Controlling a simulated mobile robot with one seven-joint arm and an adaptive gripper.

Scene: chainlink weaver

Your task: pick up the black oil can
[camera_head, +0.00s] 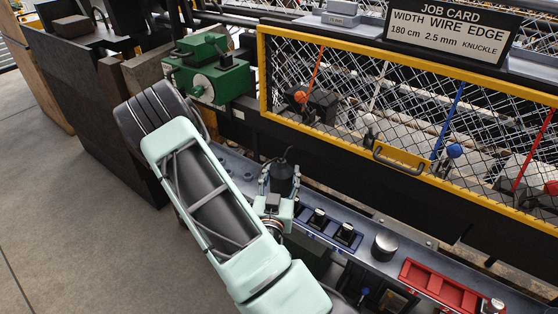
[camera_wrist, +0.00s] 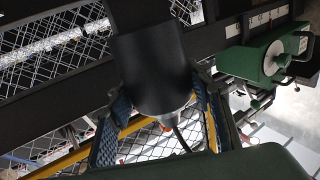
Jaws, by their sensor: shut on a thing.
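The black oil can (camera_head: 282,177) is between the fingers of my gripper (camera_head: 280,188) in the head view, over the grey ledge left of the blue tray. Its thin spout points up. In the wrist view the dark can body (camera_wrist: 152,70) fills the middle, with a pale cone and thin spout at its end. The blue-padded fingers of my gripper (camera_wrist: 160,110) are shut on it from both sides. The can's base is hidden in the head view, so I cannot tell whether it touches the ledge.
A blue tray (camera_head: 327,231) with black-topped pieces, a round metal piece (camera_head: 384,247) and a red tray (camera_head: 443,288) lie along the ledge to the right. A yellow-framed mesh guard (camera_head: 400,165) stands behind. A green machine (camera_head: 210,72) stands at back left.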

